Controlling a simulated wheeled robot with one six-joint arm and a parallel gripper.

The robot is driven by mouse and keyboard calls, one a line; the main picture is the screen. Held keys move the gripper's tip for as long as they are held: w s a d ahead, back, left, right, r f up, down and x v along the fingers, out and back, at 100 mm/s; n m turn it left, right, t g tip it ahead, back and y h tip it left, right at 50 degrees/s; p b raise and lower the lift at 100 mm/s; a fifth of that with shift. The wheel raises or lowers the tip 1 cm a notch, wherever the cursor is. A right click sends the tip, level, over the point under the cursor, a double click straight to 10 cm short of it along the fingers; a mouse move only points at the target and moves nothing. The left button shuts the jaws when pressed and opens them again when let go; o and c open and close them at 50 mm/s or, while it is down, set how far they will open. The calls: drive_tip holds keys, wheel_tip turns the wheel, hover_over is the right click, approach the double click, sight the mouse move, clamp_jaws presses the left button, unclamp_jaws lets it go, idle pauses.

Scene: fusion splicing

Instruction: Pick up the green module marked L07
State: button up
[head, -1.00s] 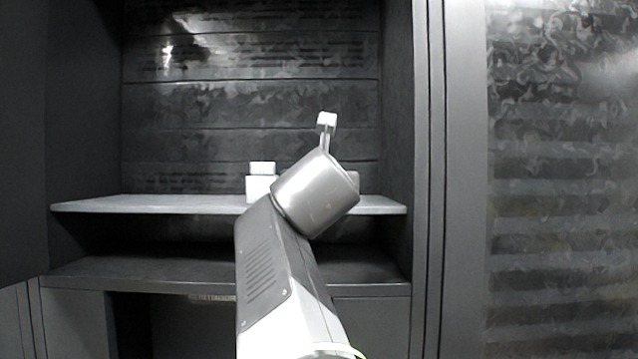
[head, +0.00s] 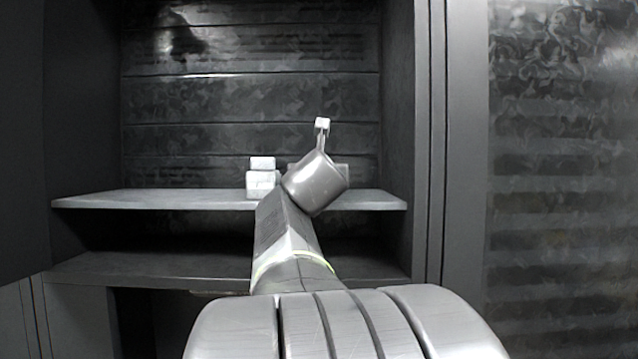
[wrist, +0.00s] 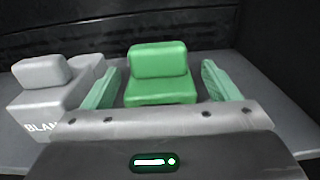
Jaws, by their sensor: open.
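A green module (wrist: 162,88) with a narrower raised block on top sits on the shelf (wrist: 285,140), in the middle of the wrist view. No L07 marking can be read on it. My gripper (wrist: 160,70) is open, with one pale green finger to the left of the module and one to the right. Gaps show between the fingers and the module, and nothing is held. The gripper body hides the module's lower front. In the head view my arm covers most of the area around the module.
A grey module (wrist: 45,95) marked "BLAN", the rest of the word hidden, stands left of the left finger. It appears as a pale block (head: 262,180) in the head view. The shelf (head: 130,200) is bare on its left side. Cabinet walls enclose it.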

drive_tip(key=shift+w, duration=1.15)
drive_tip(key=c, duration=1.2)
drive_tip(key=shift+r, duration=0.1)
